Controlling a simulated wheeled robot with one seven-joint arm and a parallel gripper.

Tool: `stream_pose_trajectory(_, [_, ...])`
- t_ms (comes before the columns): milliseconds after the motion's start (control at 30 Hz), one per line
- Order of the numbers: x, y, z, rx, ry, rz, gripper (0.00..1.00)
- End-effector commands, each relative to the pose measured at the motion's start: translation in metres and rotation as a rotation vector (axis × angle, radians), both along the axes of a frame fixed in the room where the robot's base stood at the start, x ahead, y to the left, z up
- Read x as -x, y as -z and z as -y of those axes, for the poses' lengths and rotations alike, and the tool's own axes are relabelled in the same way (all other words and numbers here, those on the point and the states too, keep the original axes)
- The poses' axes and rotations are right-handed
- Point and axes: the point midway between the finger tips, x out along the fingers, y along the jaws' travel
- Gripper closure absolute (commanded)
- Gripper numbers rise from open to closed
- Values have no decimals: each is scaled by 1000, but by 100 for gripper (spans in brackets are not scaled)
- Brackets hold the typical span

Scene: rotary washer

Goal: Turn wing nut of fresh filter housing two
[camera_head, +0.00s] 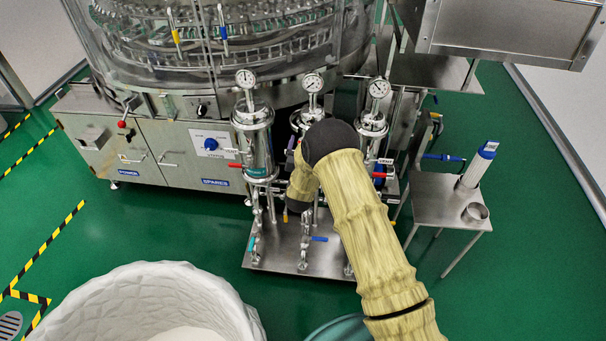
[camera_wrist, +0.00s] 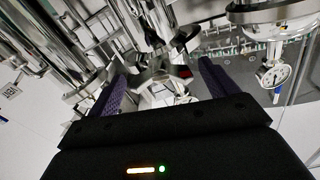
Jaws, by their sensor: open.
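Three steel filter housings with round gauges stand in a row in the head view: a left one (camera_head: 254,135), a middle one (camera_head: 303,117) and a right one (camera_head: 372,125). The middle one's body is mostly hidden behind my arm. In the wrist view my gripper (camera_wrist: 163,70) is open, its two dark purple fingers spread apart. A shiny clamp-like metal part (camera_wrist: 158,74) shows between and beyond the fingertips. I cannot tell whether it is the wing nut or whether the fingers touch it. The head view mostly hides my gripper behind my arm.
The housings stand over a steel base plate (camera_head: 290,252) with pipes and valves. The rotary washer (camera_head: 215,50) is behind. A small steel table (camera_head: 432,205) with a white cylinder (camera_head: 476,166) and a metal cup (camera_head: 475,213) stands right. A white tub (camera_head: 120,305) is front left.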

Motion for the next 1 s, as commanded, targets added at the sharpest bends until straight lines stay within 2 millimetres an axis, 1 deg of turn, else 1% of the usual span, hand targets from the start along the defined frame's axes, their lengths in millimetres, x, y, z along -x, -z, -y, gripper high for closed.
stream_pose_trajectory(33, [9, 0, -1, 0, -2, -3, 15])
stream_pose_trajectory(267, [52, 0, -3, 0, -2, -5, 15])
stream_pose_trajectory(600, [119, 0, -5, 1, -3, -5, 15])
stream_pose_trajectory(700, [134, 1, -5, 1, -3, -4, 15])
stream_pose_trajectory(833, [146, 0, -6, 0, -2, -3, 15])
stream_pose_trajectory(1000, [148, 1, -5, 0, -1, -3, 15])
